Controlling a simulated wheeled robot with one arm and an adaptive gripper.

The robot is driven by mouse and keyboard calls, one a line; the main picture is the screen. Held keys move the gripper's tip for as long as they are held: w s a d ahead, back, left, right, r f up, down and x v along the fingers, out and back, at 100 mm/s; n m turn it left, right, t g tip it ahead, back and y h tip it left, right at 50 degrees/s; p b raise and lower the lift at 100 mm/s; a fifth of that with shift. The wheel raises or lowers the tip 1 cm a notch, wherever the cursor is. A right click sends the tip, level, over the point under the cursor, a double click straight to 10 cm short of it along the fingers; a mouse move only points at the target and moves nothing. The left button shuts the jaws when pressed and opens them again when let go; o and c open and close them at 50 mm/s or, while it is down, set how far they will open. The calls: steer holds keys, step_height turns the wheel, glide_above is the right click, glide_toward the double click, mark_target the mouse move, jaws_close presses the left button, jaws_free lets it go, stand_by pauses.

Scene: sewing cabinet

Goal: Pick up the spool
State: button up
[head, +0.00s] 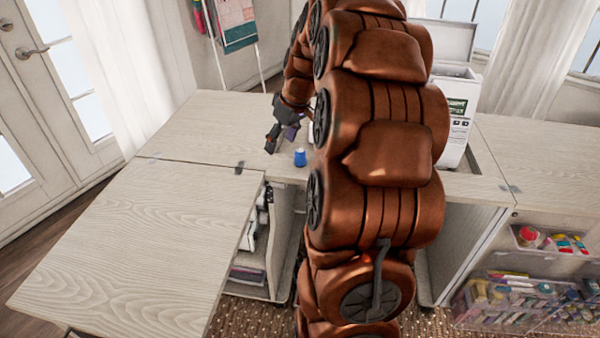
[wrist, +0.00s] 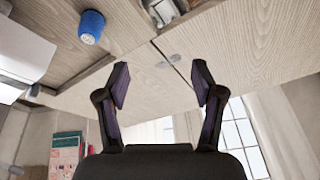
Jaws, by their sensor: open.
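The spool (head: 300,157) is a small blue cylinder standing on the pale wood cabinet top in the head view, just left of my arm. In the wrist view the blue spool (wrist: 91,26) shows at the upper left, outside the space between my fingers. My gripper (head: 276,138) is a little left of the spool and above it in the head view, apart from it. In the wrist view my gripper (wrist: 161,84) has its two fingers spread wide with nothing between them.
A white sewing machine (head: 458,118) stands at the back right, partly hidden by my arm. The left leaf (head: 130,240) of the cabinet is bare. Open shelves (head: 262,240) are below the top. A clear drawer of supplies (head: 520,300) is at the lower right.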

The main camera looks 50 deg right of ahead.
steer(key=t+b, duration=0.1)
steer(key=b, duration=0.1)
glide_above(301, 152)
steer(key=s, duration=0.2)
step_height(301, 152, down, 4)
steer(key=shift+d+f+h, duration=0.25)
steer(key=shift+d+h, duration=0.15)
steer(key=shift+d, duration=0.25)
steer(key=shift+a+x, duration=0.1)
steer(key=shift+x, duration=1.75)
steer(key=shift+a+x, duration=0.15)
steer(key=shift+x, duration=1.65)
steer(key=shift+c, duration=0.4)
steer(key=c, duration=0.9)
steer(key=shift+r, duration=0.15)
